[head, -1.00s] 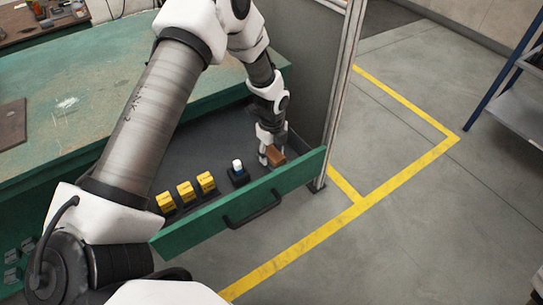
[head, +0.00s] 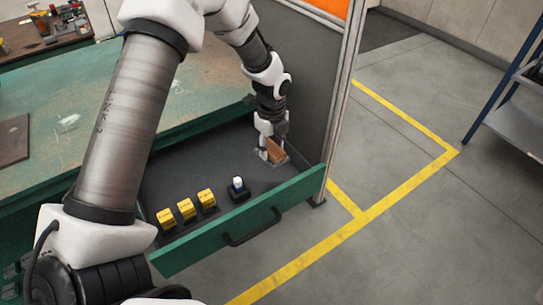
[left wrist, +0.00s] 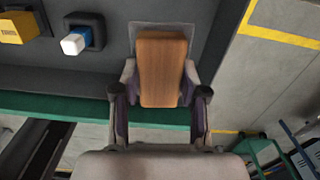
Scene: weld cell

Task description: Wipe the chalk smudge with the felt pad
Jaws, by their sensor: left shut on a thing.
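A brown wood-look block (head: 276,150), which I take to be the felt pad, is between the fingers of my left gripper (head: 270,148), over the right end of the open drawer. In the left wrist view the block (left wrist: 162,68) fills the gap between both fingers of the gripper (left wrist: 160,92), which is shut on it. Its underside is hidden, so I cannot see any felt. A pale grey patch (left wrist: 178,28) shows around its far end. My right gripper is not in view.
The open drawer (head: 245,222) has a green front with a dark handle. It holds several yellow blocks (head: 187,208) and a white-topped item in a black holder (head: 238,187). A grey partition with a metal post (head: 342,110) stands close right. A brown plate (head: 14,139) lies on the bench.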

